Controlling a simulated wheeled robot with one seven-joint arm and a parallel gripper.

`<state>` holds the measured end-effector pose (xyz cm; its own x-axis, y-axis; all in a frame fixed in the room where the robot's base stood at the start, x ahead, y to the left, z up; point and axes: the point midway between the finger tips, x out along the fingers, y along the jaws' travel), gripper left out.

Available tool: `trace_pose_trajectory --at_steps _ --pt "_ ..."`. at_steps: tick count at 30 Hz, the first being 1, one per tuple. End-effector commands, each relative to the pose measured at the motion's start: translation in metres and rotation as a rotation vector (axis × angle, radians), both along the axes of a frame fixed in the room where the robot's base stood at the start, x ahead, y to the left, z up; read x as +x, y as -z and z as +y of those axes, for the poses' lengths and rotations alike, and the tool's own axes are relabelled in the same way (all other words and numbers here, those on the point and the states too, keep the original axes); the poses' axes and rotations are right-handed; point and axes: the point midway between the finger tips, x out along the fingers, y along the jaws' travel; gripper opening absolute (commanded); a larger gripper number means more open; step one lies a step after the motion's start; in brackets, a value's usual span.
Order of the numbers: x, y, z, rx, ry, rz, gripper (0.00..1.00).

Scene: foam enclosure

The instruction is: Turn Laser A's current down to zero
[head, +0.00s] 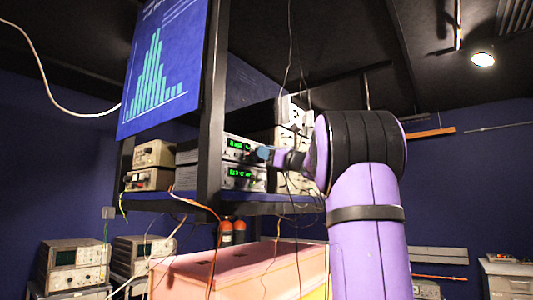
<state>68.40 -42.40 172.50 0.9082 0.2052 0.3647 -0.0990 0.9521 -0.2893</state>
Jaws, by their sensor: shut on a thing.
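Two stacked instruments with green displays stand on the rack shelf: an upper unit (236,146) and a lower unit (240,177). Their labels and digits are too small to read, so I cannot tell which is Laser A. My purple arm reaches in from the right. My gripper (264,153) is at the right part of the upper unit's front, shut on what appears to be its knob. The knob itself is hidden by the gripper.
A dark rack post (211,100) stands just left of the units, with a blue poster (165,65) above. Thin cables hang near my arm. Beige instruments (150,165) sit further left on the shelf. A pink box (240,268) lies below.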

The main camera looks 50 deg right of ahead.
Motion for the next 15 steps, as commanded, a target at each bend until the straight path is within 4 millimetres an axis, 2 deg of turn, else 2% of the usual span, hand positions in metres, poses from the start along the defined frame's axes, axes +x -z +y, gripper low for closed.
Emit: trace_pose_trajectory --at_steps 15 --pt "0.0005 -0.0016 -0.0023 -0.429 0.000 -0.034 0.03"
